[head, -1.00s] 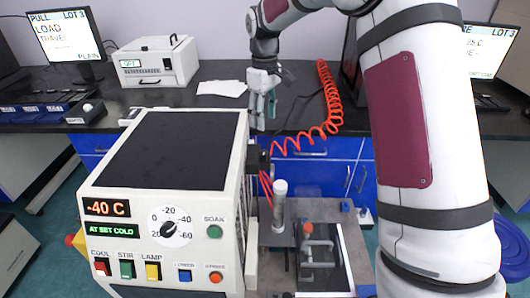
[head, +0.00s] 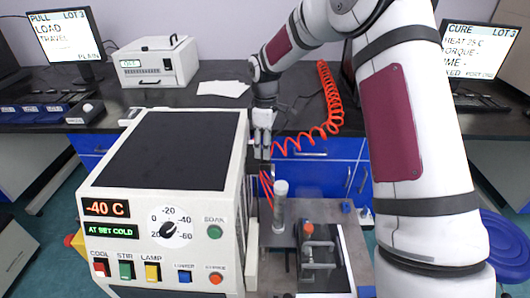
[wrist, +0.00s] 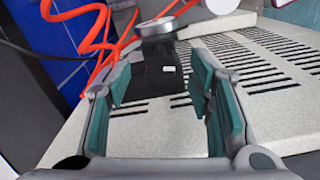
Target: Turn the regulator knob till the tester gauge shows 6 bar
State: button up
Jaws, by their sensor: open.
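My gripper (head: 263,148) points down behind the right rear edge of the white cold tester. In the wrist view my gripper (wrist: 160,105) is open, with teal pads apart and nothing between them. Ahead of the fingers is a black block (wrist: 150,78) with a small white label, likely the regulator body. A round silver-rimmed part (wrist: 157,27), perhaps the gauge, stands above it, seen nearly edge-on. I cannot read a pressure or clearly make out the knob. In the head view the gripper partly hides this area.
The white tester (head: 150,215) with its vented side (wrist: 262,60) is close to the gripper. A coiled orange hose (head: 330,100) hangs to the right, and also shows at left in the wrist view (wrist: 98,30). A clamp fixture (head: 318,250) stands front right.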

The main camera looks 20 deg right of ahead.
jog(key=shift+f, duration=1.4)
grip_shut()
jog(key=shift+m, duration=0.3)
jog(key=m, duration=0.5)
jog(key=shift+b, duration=0.35)
jog(key=m, duration=0.5)
jog(key=shift+m, duration=0.3)
